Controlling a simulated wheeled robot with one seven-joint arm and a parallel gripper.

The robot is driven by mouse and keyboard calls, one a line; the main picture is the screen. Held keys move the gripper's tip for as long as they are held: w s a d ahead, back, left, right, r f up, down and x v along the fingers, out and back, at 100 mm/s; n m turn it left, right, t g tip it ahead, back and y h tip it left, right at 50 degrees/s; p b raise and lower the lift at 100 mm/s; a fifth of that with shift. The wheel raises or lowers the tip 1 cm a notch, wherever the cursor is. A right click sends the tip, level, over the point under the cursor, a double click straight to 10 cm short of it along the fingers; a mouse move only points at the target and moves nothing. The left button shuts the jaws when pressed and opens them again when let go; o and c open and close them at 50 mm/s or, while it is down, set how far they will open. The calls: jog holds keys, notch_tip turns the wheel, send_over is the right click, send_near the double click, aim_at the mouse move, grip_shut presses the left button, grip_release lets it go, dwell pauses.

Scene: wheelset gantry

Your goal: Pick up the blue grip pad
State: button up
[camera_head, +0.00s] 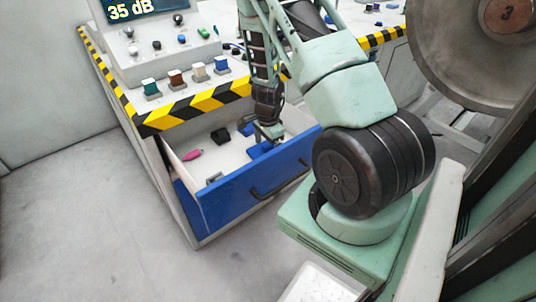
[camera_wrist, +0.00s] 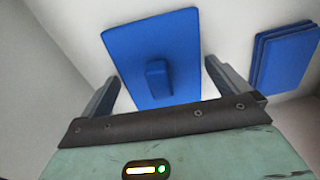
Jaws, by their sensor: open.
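The blue grip pad (camera_wrist: 150,42) is a flat blue plate with a small raised blue block on its face, seen in the wrist view just beyond my fingers. My gripper (camera_wrist: 161,80) is open, with one finger to each side of the raised block and nothing held. I cannot tell whether the fingers touch the pad. In the head view, my gripper (camera_head: 270,135) reaches down into the open drawer (camera_head: 253,184), over the blue pad (camera_head: 260,149). My gripper partly hides the pad there.
A stack of blue plates (camera_wrist: 286,55) lies to the right in the wrist view. The drawer also holds a pink item (camera_head: 192,154) and a black block (camera_head: 220,136). The drawer walls stand around my gripper. A striped bench edge (camera_head: 200,104) is above.

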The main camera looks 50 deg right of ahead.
jog(key=shift+f, duration=0.35)
jog(key=shift+r, duration=0.1)
jog(key=c, duration=0.8)
